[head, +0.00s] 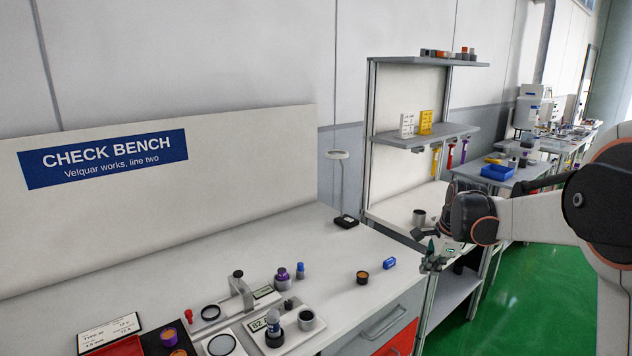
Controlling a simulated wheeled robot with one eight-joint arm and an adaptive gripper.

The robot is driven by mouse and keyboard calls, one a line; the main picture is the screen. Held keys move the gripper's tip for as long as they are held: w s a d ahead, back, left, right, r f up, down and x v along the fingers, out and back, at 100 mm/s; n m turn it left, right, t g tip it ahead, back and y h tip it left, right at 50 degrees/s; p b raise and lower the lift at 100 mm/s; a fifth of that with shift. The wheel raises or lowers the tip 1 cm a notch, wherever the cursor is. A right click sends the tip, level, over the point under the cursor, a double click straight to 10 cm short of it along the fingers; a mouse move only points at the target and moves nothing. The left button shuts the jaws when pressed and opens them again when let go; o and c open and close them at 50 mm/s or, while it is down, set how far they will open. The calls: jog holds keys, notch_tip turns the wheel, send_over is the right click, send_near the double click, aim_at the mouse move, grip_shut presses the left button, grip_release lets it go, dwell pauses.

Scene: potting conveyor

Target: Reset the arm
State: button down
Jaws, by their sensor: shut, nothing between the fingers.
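My gripper (434,262) is at the right of the head view, at the end of my white and black arm, which reaches in from the right edge. It hangs just past the right end of the check bench (345,253), in front of the shelf unit. Its fingers are small and dark here, and they look shut with nothing held between them. It appears apart from the things on the bench.
A shelf unit (408,64) stands behind my gripper. Green floor (530,280) is open at right.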

jog(key=s+a+r+n+t, duration=0.1)
jog(key=s+a+r+n, duration=0.3)
jog(key=s, duration=0.5)
jog(key=s+a+r+n, duration=0.3)
jog(key=s+r+n, duration=0.2)
jog(key=s, duration=0.3)
jog(key=s+a+f+n+t, duration=0.1)
jog(key=s+f+n, duration=0.1)
jog(key=s+n, duration=0.3)
jog(key=s+a+f+n+t, duration=0.1)
jog(key=s+n, duration=0.4)
jog(key=s, duration=0.8)
jog(key=shift+s+a+f+h, duration=0.3)
jog(key=shift+a+f+h, duration=0.1)
jog(key=shift+a, duration=0.4)
